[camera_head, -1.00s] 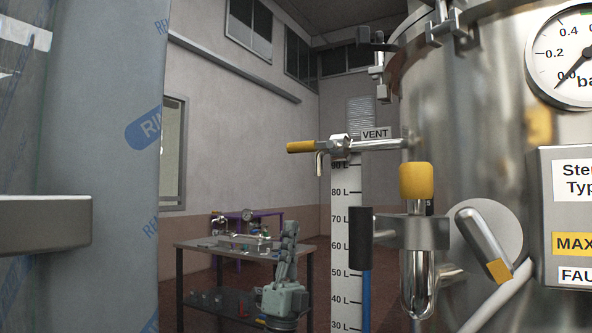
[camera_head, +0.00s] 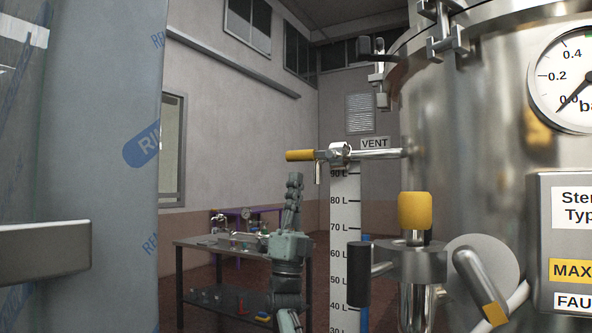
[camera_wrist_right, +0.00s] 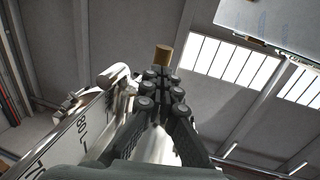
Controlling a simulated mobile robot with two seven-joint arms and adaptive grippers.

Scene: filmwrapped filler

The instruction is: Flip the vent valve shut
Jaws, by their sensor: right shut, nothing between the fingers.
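The vent valve (camera_head: 339,154) sits on a short horizontal steel pipe from the tank, below a VENT label (camera_head: 375,143). Its yellow-ended lever (camera_head: 299,155) points left, roughly in line with the pipe. My right gripper (camera_head: 294,178) points up with its fingers together and empty, below and slightly left of the yellow grip in the head view. In the right wrist view the yellow grip (camera_wrist_right: 162,55) shows just beyond the fingertips (camera_wrist_right: 160,74), with the steel valve body (camera_wrist_right: 114,76) to their left. I cannot tell whether they touch. My left gripper does not show.
A steel tank (camera_head: 470,130) with a pressure gauge (camera_head: 570,80) fills the right. Below the valve are a yellow knob (camera_head: 415,210), a black-handled fitting (camera_head: 359,273) and a litre scale (camera_head: 345,205). A film-wrapped column (camera_head: 105,180) stands left. A workbench (camera_head: 215,245) is behind.

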